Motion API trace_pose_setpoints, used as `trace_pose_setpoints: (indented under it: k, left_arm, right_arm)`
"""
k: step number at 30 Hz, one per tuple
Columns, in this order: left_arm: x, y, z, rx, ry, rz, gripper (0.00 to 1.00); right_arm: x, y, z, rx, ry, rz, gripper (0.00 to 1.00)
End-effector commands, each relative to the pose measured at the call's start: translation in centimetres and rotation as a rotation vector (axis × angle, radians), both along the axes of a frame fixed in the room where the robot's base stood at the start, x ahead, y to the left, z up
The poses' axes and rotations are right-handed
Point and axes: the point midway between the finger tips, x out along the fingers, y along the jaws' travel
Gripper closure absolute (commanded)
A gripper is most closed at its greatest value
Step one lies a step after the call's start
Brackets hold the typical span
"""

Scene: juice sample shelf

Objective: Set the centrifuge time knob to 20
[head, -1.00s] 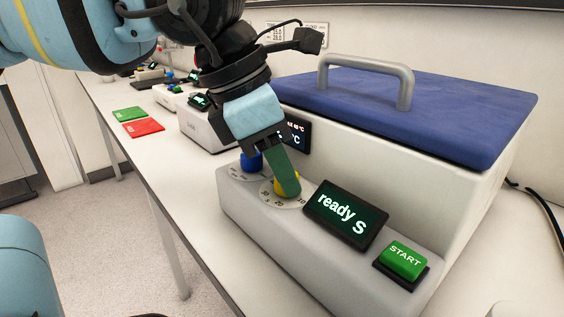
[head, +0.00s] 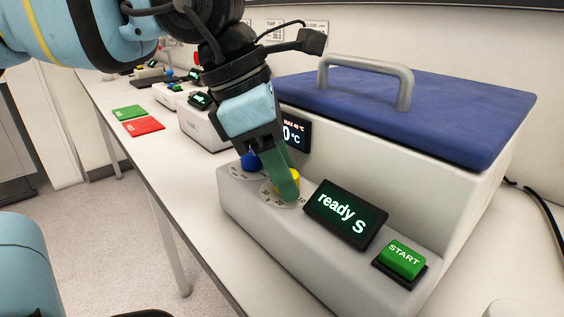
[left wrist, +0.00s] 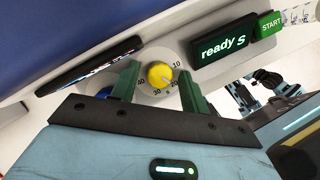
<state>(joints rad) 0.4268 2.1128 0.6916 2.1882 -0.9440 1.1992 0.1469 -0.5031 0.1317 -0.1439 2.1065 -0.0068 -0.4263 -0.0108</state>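The centrifuge time knob is a yellow round knob on a white dial. In the head view the yellow knob (head: 294,181) shows only partly behind a green finger. My left gripper (head: 288,186) reaches down over it from the upper left. In the left wrist view the yellow knob (left wrist: 160,74) sits between the two green fingers of the left gripper (left wrist: 157,88). The fingers are open, with a visible gap to the knob on each side. My right gripper is not seen.
The centrifuge (head: 350,125) has a blue lid (head: 440,105) with a grey handle. A blue knob (head: 251,161) stands beside the time knob. A "ready S" display (head: 346,213) and green START button (head: 403,260) lie to its right. A temperature display (head: 296,132) stands behind.

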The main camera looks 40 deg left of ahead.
Motion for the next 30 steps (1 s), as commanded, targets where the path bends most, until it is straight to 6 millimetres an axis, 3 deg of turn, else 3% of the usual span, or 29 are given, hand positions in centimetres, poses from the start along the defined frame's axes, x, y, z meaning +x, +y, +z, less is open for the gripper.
trace_pose_setpoints:
  k: [11,24,30]
  left_arm:
    - [-0.1,0.1,0.4,-0.001,-0.002,0.001,0.5]
    - [-1.8,1.7,6.3,0.0,-0.004,0.002,0.5]
    - [-2.2,2.0,7.2,-0.001,0.0,0.001,0.5]
  right_arm:
    - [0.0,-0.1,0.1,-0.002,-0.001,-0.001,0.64]
    - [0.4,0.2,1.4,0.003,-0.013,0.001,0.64]
    - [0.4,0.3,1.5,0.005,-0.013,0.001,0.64]
